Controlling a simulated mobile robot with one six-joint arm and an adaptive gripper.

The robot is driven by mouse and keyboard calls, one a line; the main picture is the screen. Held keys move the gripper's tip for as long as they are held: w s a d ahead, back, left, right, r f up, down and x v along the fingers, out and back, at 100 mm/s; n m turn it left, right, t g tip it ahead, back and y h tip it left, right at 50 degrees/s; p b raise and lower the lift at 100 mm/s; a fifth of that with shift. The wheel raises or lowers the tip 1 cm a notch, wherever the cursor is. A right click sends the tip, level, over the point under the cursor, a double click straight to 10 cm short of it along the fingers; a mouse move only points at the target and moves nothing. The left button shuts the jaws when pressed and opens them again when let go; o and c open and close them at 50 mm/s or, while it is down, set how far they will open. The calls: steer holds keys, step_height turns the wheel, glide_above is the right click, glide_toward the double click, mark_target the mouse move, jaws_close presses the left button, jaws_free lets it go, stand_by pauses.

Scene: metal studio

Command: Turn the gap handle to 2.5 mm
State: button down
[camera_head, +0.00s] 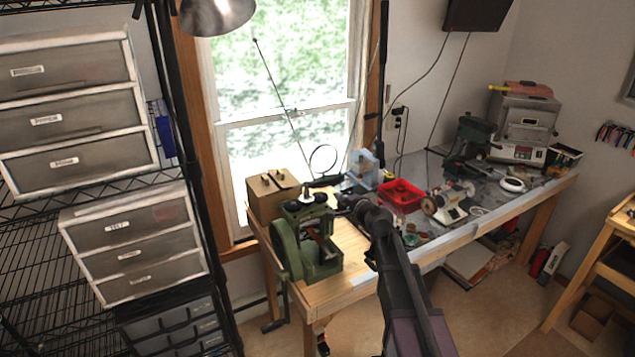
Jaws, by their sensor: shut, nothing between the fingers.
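A green rolling mill (288,252) stands on the near left end of the wooden workbench (345,285). Its gap handle (307,197) is the small dark and metallic part on top. The gap reading is too small to make out. My dark arm reaches up from the bottom of the view, and my gripper (342,202) is at its far end, just right of the gap handle. The gripper is shut and empty. I cannot tell whether its tips touch the handle.
A wooden block (266,200) stands behind the mill. A red tray (401,195), a bench motor (446,207) and a grey furnace (522,122) stand farther right on the bench. A wire rack with drawers (70,112) fills the left side.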

mark_target(314, 182)
stand_by(0.3)
steer(key=b+x, duration=0.2)
steer(key=x, duration=1.2)
steer(key=shift+b, duration=0.4)
steer(key=shift+a, duration=0.25)
